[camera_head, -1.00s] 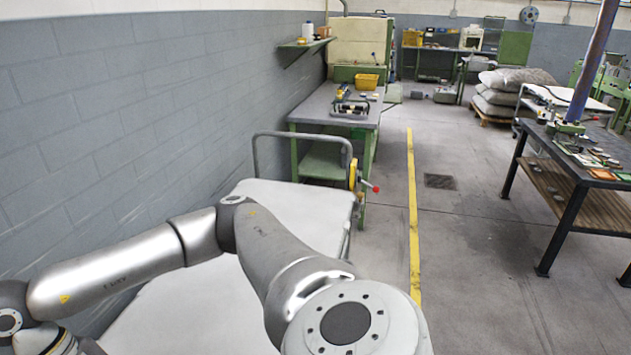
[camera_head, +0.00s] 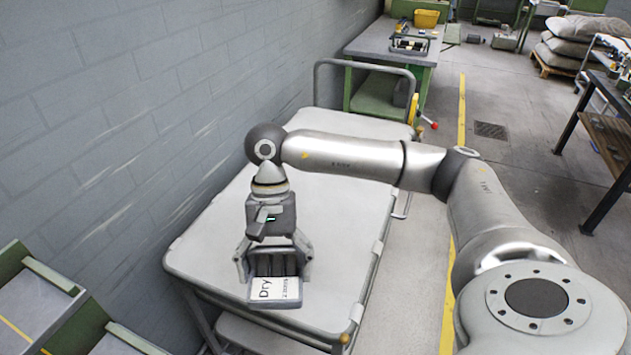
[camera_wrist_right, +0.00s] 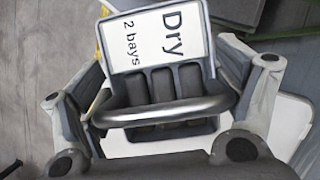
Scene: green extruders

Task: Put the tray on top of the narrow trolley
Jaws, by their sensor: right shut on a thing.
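The tray (camera_head: 274,292) is small and dark grey, with several slots and a white label reading "Dry 2 bays". My right gripper (camera_head: 273,264) is shut on it, with one finger on each side. The right wrist view shows the tray (camera_wrist_right: 160,85) close up, its curved bar between the fingers of the gripper (camera_wrist_right: 165,112). The trolley (camera_head: 325,215) has a long pale top and a grey tube handle at its far end. The tray is over the trolley's near end; whether it touches the top I cannot tell. My left gripper is out of view.
A grey block wall (camera_head: 120,110) runs along the trolley's left. Green-framed furniture (camera_head: 50,305) stands at the lower left. A green workbench (camera_head: 385,55) with a yellow bin (camera_head: 427,18) is beyond the handle. The trolley's middle is clear of objects, though my arm crosses above it.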

